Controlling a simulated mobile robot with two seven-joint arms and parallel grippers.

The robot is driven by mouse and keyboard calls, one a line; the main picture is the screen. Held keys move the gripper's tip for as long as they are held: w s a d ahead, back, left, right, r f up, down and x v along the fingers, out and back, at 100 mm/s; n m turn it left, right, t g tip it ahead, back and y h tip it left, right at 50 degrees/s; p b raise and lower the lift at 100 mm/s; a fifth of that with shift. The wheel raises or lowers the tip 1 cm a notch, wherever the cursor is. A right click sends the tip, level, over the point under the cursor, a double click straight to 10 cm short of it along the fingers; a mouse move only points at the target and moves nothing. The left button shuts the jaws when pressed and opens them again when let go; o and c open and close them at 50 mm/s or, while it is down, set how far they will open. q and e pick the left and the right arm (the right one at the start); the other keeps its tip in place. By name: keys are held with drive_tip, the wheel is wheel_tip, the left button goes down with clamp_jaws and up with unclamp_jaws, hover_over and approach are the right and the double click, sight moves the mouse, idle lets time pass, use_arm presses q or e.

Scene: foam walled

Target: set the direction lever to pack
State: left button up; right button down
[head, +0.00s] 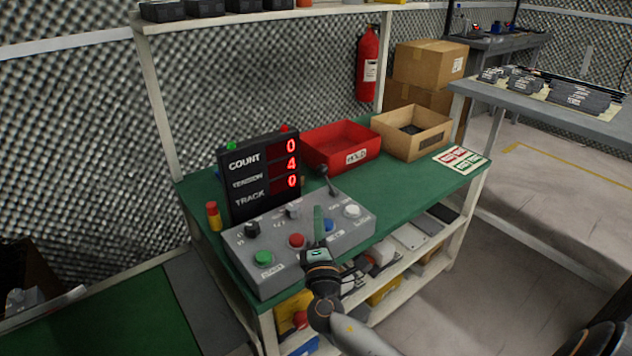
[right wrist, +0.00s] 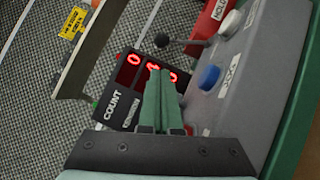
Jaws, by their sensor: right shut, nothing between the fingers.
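The grey control box (head: 252,276) stands on the green bench. The direction lever (head: 329,183), a dark stick with a round black knob, rises at the back of the box, tilted toward the upper left in the head view. It also shows in the right wrist view (right wrist: 187,42), beyond my fingertips and to their right. Its label cannot be read. My right gripper (head: 318,212) is shut and empty, its green fingers above the box in front of the lever; they show in the right wrist view (right wrist: 158,75) apart from the lever. My left gripper is not in view.
A counter display (head: 247,180) reads 0, 4, 0. A red bin (head: 340,145) and a cardboard tray (head: 425,142) stand behind.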

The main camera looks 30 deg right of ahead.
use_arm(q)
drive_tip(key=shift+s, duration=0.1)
use_arm(e)
drive_tip(key=x, duration=0.9)
drive_tip(key=shift+w+b, duration=0.1)
drive_tip(key=shift+b, duration=0.3)
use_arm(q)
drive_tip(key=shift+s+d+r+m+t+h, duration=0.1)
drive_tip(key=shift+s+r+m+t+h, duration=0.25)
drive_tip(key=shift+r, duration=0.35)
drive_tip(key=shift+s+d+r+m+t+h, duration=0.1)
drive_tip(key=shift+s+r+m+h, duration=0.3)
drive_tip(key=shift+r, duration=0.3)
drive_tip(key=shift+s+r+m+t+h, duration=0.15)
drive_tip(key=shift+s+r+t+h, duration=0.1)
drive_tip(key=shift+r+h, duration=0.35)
use_arm(e)
drive_tip(key=shift+w+d+r, duration=0.1)
drive_tip(key=shift+w+d, duration=0.1)
drive_tip(key=shift+w, duration=0.15)
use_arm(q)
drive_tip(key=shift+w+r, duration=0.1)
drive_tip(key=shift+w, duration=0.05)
